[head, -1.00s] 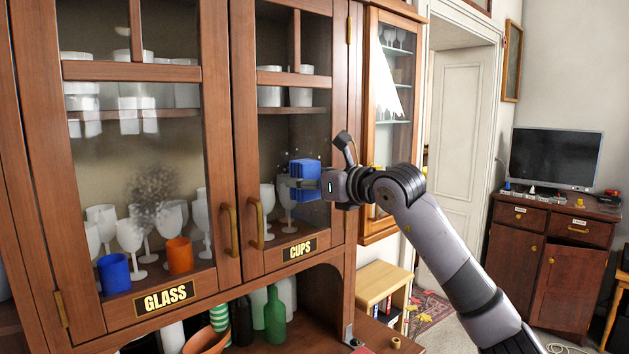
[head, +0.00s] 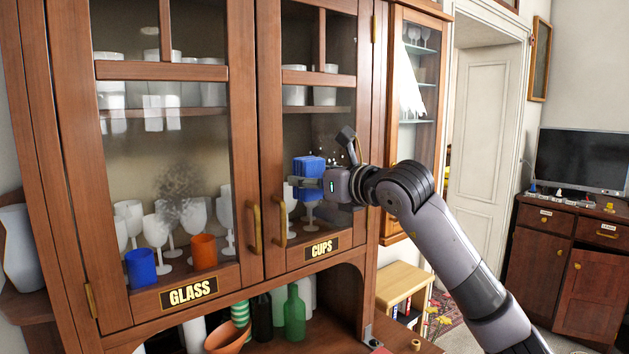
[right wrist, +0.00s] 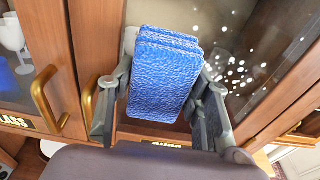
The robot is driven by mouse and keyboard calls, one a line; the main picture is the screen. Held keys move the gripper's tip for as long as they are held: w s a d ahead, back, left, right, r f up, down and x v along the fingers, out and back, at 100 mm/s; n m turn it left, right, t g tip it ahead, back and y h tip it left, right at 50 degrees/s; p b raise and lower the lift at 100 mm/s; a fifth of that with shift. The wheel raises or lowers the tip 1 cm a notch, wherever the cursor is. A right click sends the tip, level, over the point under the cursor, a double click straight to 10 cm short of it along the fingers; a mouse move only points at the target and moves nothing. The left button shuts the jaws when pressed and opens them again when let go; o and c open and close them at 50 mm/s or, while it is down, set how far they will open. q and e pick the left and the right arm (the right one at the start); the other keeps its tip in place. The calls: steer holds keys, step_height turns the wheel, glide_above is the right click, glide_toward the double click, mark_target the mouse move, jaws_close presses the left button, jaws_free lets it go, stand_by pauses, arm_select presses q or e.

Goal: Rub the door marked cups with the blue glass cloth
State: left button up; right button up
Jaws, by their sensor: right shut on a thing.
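The blue glass cloth (head: 310,166), a folded textured pad, is in my right gripper (head: 308,182). In the right wrist view the cloth (right wrist: 163,75) sits between the two fingers. The door marked cups (head: 316,272) is shut, with a wooden frame, glass pane, brass handle (head: 281,222) and CUPS label (head: 321,248). The cloth is at the middle of its pane; I cannot tell whether it touches. Pale spots (right wrist: 234,72) show on the glass right of the cloth. The gripper hides part of the pane. My left gripper is not in view.
The door marked glass (head: 247,120), left, has a grey smudge (head: 180,190) on its pane. Its brass handle (head: 254,229) stands out beside the cups handle. Bottles (head: 294,314) and an orange bowl (head: 226,338) stand below. A glass-fronted cabinet (head: 391,200) adjoins at right.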

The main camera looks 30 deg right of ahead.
mark_target(348, 163)
step_height(348, 163, up, 2)
steer(key=shift+p, duration=0.5)
steer(key=shift+d+f, duration=0.1)
steer(key=shift+d, duration=0.5)
steer(key=shift+w+d+b, duration=0.15)
steer(key=shift+d+b, duration=0.1)
steer(key=shift+d, duration=1.55)
steer(key=shift+w+d+b, duration=0.15)
steer(key=shift+d+b, duration=0.05)
steer(key=shift+d, duration=1.6)
steer(key=shift+w+d, duration=0.2)
steer(key=shift+d, duration=2.05)
steer(key=shift+s, duration=0.1)
